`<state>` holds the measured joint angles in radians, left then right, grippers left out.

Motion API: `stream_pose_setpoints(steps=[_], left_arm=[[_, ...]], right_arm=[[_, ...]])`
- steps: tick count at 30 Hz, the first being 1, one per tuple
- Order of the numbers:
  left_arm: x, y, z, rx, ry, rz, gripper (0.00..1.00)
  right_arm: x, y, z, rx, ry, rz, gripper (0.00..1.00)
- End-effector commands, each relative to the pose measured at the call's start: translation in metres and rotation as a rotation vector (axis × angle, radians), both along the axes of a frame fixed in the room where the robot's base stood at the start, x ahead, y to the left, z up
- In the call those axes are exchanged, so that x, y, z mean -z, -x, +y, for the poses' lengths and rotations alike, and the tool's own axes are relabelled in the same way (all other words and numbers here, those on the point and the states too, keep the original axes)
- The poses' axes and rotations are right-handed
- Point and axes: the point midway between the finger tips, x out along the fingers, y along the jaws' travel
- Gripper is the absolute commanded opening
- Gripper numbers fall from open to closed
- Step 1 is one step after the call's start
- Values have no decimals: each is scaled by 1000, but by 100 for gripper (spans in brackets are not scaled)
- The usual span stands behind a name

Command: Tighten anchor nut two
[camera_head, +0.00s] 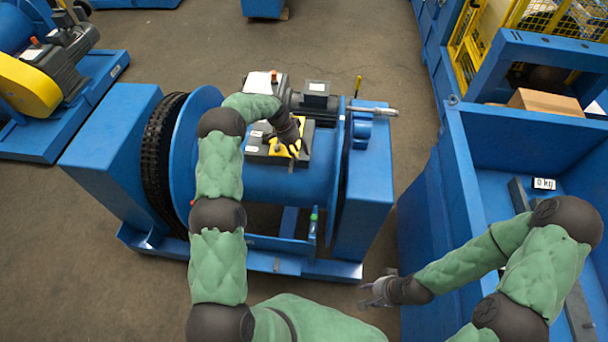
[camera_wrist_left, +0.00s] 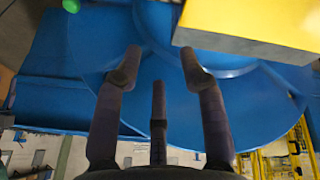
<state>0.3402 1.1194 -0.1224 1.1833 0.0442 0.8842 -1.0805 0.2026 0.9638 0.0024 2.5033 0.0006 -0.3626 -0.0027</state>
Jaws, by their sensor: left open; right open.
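No anchor nut can be made out in either view; they are hidden or too small to tell. The large blue chain drive machine (camera_head: 362,200) stands in the middle of the head view. My left gripper (camera_head: 291,143) is over the middle of the machine, beside a dark box with a yellow part (camera_head: 277,147). In the left wrist view the left gripper's fingers (camera_wrist_left: 160,66) are spread and empty, in front of a blue round surface (camera_wrist_left: 235,105). A yellow block (camera_wrist_left: 255,22) is at the upper right there. My right gripper (camera_head: 377,290) is open and empty, right of the machine's front corner.
A silver handle-like part (camera_head: 375,111) sticks out at the machine's upper right. A green-tipped part (camera_head: 314,216) stands at its front. A blue bin (camera_head: 450,190) with a "0 kg" display (camera_head: 543,184) is at the right. Brown floor (camera_head: 90,250) is clear at the left.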

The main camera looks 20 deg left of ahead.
Motion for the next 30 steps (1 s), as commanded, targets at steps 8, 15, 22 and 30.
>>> stream_pose_setpoints(steps=[8,15,22,30], left_arm=[[33,28,-24,-95,6,49,41],[52,47,-39,-161,9,79,41],[58,55,-44,-188,9,89,41],[59,55,-44,-189,9,89,41]], right_arm=[[0,0,0,0,0,0,41],[0,0,0,0,0,0,41],[0,0,0,0,0,0,41],[0,0,0,0,0,0,41]])
